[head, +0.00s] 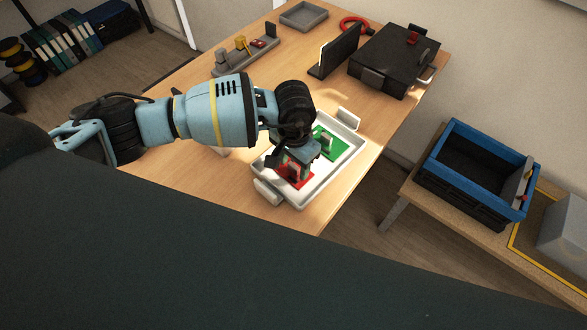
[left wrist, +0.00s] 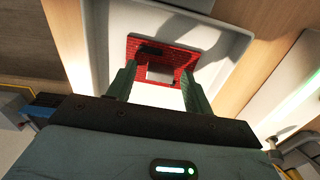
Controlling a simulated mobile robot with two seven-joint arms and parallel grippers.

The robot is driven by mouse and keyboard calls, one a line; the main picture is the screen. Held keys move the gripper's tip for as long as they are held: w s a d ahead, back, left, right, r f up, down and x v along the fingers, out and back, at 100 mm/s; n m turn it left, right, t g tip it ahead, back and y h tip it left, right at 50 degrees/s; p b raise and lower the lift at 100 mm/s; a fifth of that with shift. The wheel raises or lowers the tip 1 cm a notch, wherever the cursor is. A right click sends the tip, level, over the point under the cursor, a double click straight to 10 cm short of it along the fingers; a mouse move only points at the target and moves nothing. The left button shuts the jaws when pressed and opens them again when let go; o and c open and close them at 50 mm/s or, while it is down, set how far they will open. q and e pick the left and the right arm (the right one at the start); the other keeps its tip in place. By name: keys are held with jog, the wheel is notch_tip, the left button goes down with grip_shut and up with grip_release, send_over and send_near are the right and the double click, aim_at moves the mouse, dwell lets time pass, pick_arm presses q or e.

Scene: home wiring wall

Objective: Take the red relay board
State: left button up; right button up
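The red relay board (head: 307,183) lies in a white tray (head: 325,178) at the near end of the wooden table. It also shows in the left wrist view (left wrist: 183,58), with a grey block in its middle and a dark part on one edge. My left gripper (head: 291,172) is over the board and partly hides it in the head view. In the left wrist view its two fingers (left wrist: 160,75) stand apart, one to each side of the grey block, with gaps visible. A green board (head: 329,146) lies in the same tray. My right gripper is not in view.
A black case (head: 393,62) and a dark upright panel (head: 335,50) stand farther back on the table. A grey parts tray (head: 232,69) and a shallow grey tray (head: 304,16) are behind. A blue crate (head: 464,140) stands on a low bench at the right.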

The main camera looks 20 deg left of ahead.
aim_at(296, 167)
pick_arm(q)
jog(key=c, duration=0.9)
jog(key=shift+r, duration=0.15)
